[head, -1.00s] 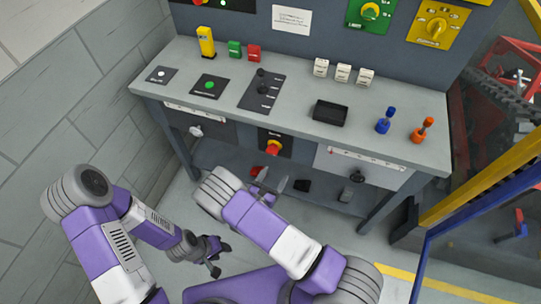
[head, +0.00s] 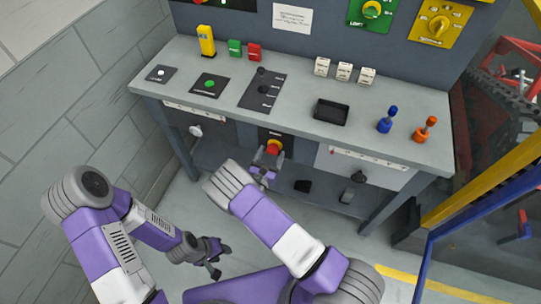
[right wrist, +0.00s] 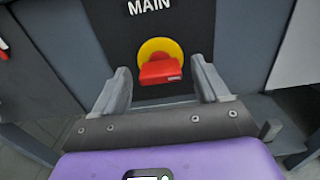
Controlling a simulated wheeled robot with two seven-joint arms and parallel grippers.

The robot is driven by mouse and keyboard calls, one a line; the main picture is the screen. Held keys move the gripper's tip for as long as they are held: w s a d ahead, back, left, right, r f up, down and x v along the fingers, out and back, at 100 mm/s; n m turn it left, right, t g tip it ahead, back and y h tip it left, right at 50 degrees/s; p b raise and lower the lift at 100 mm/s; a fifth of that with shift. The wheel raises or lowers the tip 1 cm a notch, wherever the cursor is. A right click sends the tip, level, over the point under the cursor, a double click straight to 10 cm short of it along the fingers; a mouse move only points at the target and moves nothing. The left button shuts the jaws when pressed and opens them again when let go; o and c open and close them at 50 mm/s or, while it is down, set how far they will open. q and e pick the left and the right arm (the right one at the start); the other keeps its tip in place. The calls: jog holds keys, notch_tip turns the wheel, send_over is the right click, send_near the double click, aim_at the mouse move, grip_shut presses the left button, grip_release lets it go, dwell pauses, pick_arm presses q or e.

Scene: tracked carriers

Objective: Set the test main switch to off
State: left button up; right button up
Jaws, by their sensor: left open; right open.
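The main switch (right wrist: 160,62) is a red handle on a yellow round base, on a black plate lettered "MAIN" under the bench; in the head view it shows at the bench's front (head: 273,147). Its red handle lies horizontal in the right wrist view. My right gripper (right wrist: 160,88) is open, its two fingers standing to the left and right of the red handle, apart from it. In the head view my right gripper (head: 268,160) is just in front of the switch. My left gripper (head: 222,258) is open and empty, low near the floor at the left.
The grey bench (head: 300,95) carries a black tray (head: 330,111), a blue lever (head: 387,120), an orange lever (head: 425,129) and several buttons. A blue and yellow frame stands at the far right.

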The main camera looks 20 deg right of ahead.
jog(key=c, duration=1.1)
jog(key=shift+o, duration=0.2)
jog(key=shift+n, duration=0.4)
jog(key=shift+f+n+p, duration=0.1)
jog(key=shift+n+p, duration=1.3)
jog(key=shift+n, duration=7.1)
jog(key=o, duration=1.1)
jog(key=shift+c, duration=0.2)
